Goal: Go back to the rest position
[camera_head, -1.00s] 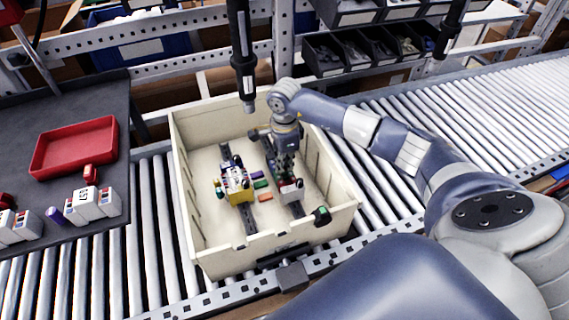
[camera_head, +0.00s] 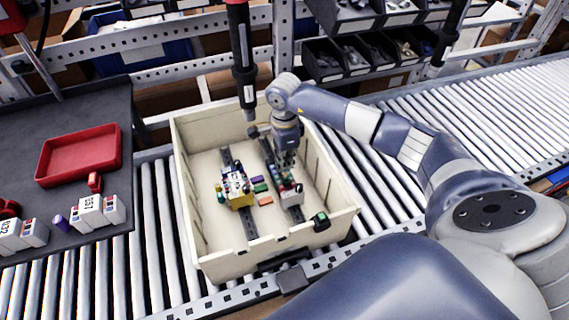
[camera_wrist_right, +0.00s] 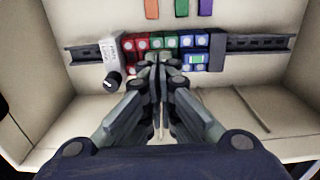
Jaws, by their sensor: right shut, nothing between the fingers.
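My right gripper (camera_head: 287,162) is inside the cream bin (camera_head: 190,245), above the right-hand rail with its row of coloured terminal blocks (camera_head: 290,190). In the right wrist view its fingers (camera_wrist_right: 158,62) are together and empty, pointing at the row of red, green and blue blocks (camera_wrist_right: 188,42) on the dark rail. Whether the fingertips touch the blocks is hard to tell. The black hanging screwdriver (camera_head: 243,72) hangs upright just left of my right wrist, with nothing holding it. My left gripper is not in view.
A yellow component (camera_head: 239,190) sits on the left rail in the bin. A dark table (camera_head: 90,100) at left holds a red tray (camera_head: 78,155) and white boxes (camera_head: 92,212). Roller conveyor (camera_head: 480,115) surrounds the bin. Dark parts bins (camera_head: 350,55) stand behind.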

